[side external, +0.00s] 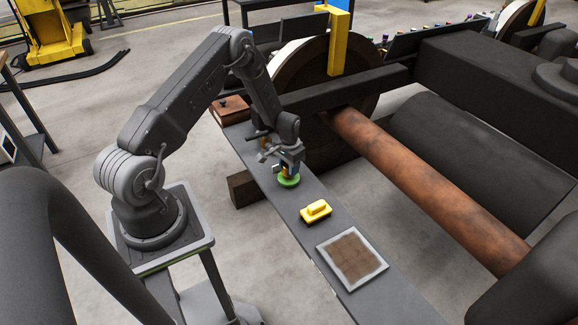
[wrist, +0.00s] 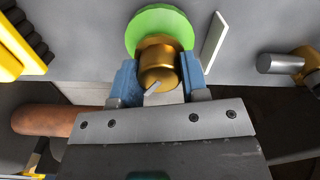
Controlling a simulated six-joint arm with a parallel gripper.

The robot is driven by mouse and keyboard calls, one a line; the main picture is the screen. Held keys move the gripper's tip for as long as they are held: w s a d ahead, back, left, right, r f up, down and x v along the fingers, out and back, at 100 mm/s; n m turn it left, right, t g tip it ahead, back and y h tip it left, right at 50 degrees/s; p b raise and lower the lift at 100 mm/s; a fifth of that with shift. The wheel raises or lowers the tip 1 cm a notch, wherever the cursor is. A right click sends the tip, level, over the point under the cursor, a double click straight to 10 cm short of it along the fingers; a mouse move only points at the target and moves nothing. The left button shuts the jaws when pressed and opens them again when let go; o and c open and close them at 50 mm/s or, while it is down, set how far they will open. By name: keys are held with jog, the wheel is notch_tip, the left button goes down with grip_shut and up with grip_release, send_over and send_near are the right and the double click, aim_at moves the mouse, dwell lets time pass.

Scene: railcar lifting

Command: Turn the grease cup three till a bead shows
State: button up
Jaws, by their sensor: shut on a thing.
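A brass grease cup (wrist: 158,62) sits on a round green base (wrist: 160,20) in the wrist view. My gripper (wrist: 158,82) is shut on the cup, with one blue finger on each side of it. A small pale sliver shows on the cup's near edge; I cannot tell whether it is a mark or grease. No number is readable on the cup. In the side external view my gripper (side external: 287,168) points down over the green base (side external: 289,181) on the grey bench. The cup is mostly hidden by the fingers there.
A yellow block (side external: 316,211) and a framed brown pad (side external: 352,258) lie further along the narrow bench (side external: 285,215). A brown box (side external: 231,110) stands at its far end. A wheel (side external: 310,85) and rusty axle (side external: 430,190) lie beyond. Another brass-and-steel fitting (wrist: 285,64) is at right.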

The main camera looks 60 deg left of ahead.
jog(key=shift+m, duration=0.3)
jog(key=o, duration=0.9)
jog(key=shift+o, duration=0.2)
notch_tip(320, 180, up, 14)
dwell(0.4)
